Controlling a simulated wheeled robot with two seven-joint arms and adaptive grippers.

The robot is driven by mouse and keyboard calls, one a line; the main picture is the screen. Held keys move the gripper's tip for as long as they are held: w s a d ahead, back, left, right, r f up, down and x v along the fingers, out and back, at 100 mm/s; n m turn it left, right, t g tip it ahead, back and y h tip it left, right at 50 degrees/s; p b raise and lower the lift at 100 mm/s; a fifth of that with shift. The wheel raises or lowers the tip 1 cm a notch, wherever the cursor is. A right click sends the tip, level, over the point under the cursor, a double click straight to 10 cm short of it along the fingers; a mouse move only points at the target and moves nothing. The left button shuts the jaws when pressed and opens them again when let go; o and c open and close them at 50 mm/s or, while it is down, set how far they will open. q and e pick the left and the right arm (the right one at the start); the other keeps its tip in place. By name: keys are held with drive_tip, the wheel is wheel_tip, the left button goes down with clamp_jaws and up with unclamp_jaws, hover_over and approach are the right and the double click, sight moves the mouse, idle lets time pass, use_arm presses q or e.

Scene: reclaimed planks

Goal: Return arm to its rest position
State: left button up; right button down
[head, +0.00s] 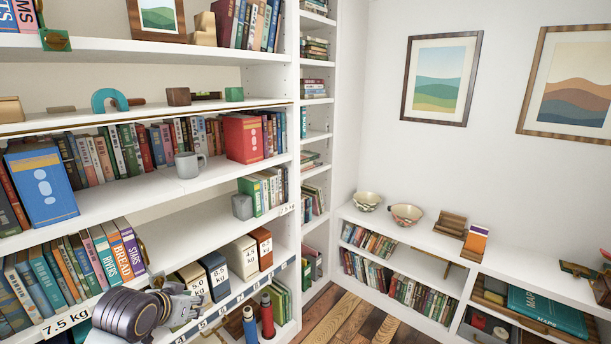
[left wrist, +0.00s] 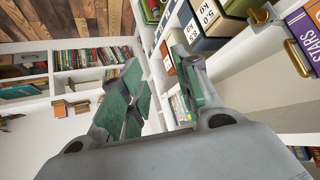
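My left arm comes in at the bottom left of the head view, in front of the lower shelf of the bookcase (head: 218,188). My left gripper (head: 187,303) is beside the row of upright books and weight-labelled blocks, and it is small in that view. In the left wrist view, the left gripper (left wrist: 158,75) has its two green-padded fingers apart with nothing between them. Whether it touches the shelf cannot be told. My right arm and right gripper are not in view.
Labelled weight blocks (head: 242,257) stand close to the left gripper. A red bottle (head: 267,315) and a blue bottle (head: 250,325) stand below. A grey mug (head: 187,165) is on the shelf above. Wooden floor (head: 345,318) is open to the right, before a low white bookcase (head: 420,240).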

use_arm(q)
drive_tip(key=s+d+f+g, duration=0.3)
drive_tip(key=s+f, duration=0.6)
drive_tip(key=s, duration=0.2)
drive_tip(key=s+d+f+g, duration=0.2)
drive_tip(key=s+d+f, duration=0.1)
drive_tip(key=s+f, duration=0.7)
wheel_tip(320, 180, down, 32)
drive_tip(key=s+r+g, duration=0.1)
drive_tip(key=s+g, duration=0.1)
drive_tip(key=s, duration=0.1)
drive_tip(key=s+a+f, duration=0.2)
drive_tip(key=s+f, duration=0.8)
drive_tip(key=s, duration=0.1)
drive_tip(key=s+a+f+g, duration=0.1)
drive_tip(key=s+a+f, duration=0.1)
drive_tip(key=s+f, duration=0.9)
drive_tip(key=shift+s+f+y+b, duration=0.2)
drive_tip(key=shift+f+y+b, duration=0.1)
drive_tip(key=shift+b, duration=0.1)
